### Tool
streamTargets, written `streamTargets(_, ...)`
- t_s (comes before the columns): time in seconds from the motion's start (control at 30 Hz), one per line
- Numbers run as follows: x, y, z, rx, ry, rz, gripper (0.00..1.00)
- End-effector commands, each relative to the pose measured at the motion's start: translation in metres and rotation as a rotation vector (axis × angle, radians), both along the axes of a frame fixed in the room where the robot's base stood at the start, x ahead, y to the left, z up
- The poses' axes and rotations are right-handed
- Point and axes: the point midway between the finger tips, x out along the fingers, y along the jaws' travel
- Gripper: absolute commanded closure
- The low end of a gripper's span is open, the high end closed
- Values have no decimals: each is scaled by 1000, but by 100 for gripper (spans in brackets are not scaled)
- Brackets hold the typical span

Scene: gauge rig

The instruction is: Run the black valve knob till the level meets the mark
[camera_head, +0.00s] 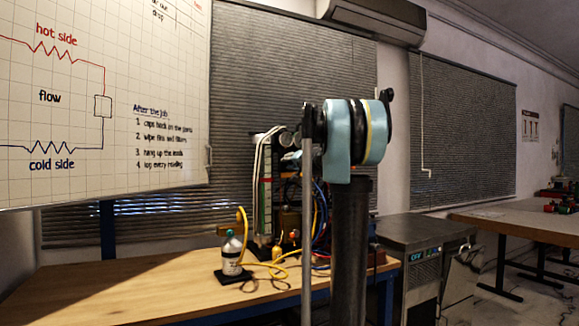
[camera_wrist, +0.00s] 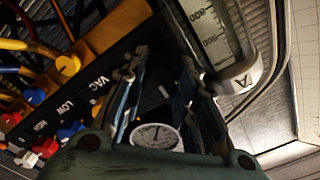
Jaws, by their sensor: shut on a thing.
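In the wrist view my gripper (camera_wrist: 158,92) is shut on the black valve knob (camera_wrist: 155,84), a finger on either side of it. The knob is dark and partly hidden by the fingers. I cannot make out the level or the mark. In the head view the rig (camera_head: 292,185) is partly behind my arm, and my gripper cannot be made out there.
A round white dial gauge (camera_wrist: 158,136) sits between the fingers' bases. A yellow knob (camera_wrist: 68,65), hoses and coloured fittings lie to the left, near the labels VAC, LOW and HIGH. A bottle (camera_head: 232,254) stands on the wooden bench (camera_head: 150,292), which is clear at its left.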

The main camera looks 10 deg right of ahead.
Motion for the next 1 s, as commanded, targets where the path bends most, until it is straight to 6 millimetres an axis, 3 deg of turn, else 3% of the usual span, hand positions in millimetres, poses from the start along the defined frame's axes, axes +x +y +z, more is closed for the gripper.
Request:
streamTargets(0.27,0,-1,-2,147,49,-2,97)
streamTargets(1.0,-1,-1,-2,808,263,-3,97)
